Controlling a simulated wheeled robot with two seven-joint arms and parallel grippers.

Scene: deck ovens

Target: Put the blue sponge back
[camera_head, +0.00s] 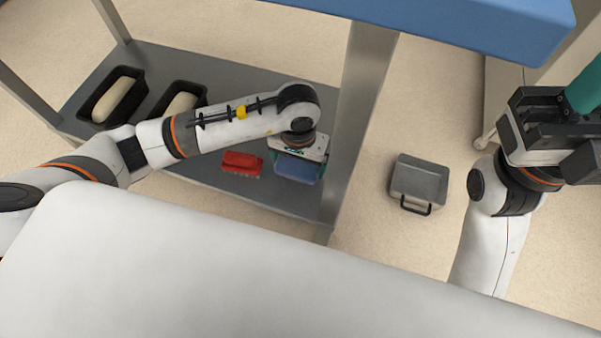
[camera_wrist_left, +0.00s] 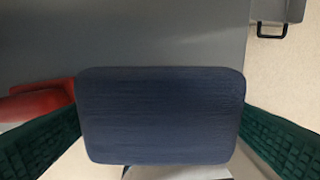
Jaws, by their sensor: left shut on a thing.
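The blue sponge (camera_head: 296,168) is at the lower shelf's right end in the head view, under my left wrist. My left gripper (camera_head: 296,160) is shut on it. In the left wrist view the sponge (camera_wrist_left: 160,115) fills the space between the two green fingers of the left gripper (camera_wrist_left: 160,135). I cannot tell whether the sponge touches the shelf. My right gripper (camera_head: 575,110) is at the right edge of the head view, partly cut off, and its opening is not clear.
A red brush (camera_head: 242,163) lies on the grey shelf (camera_head: 225,80), left of the sponge. Two black pans (camera_head: 87,108) (camera_head: 197,90) with pale loaves stand further left. A shelf post (camera_head: 358,100) rises right of the sponge. A grey handled container (camera_head: 420,180) stands on the floor.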

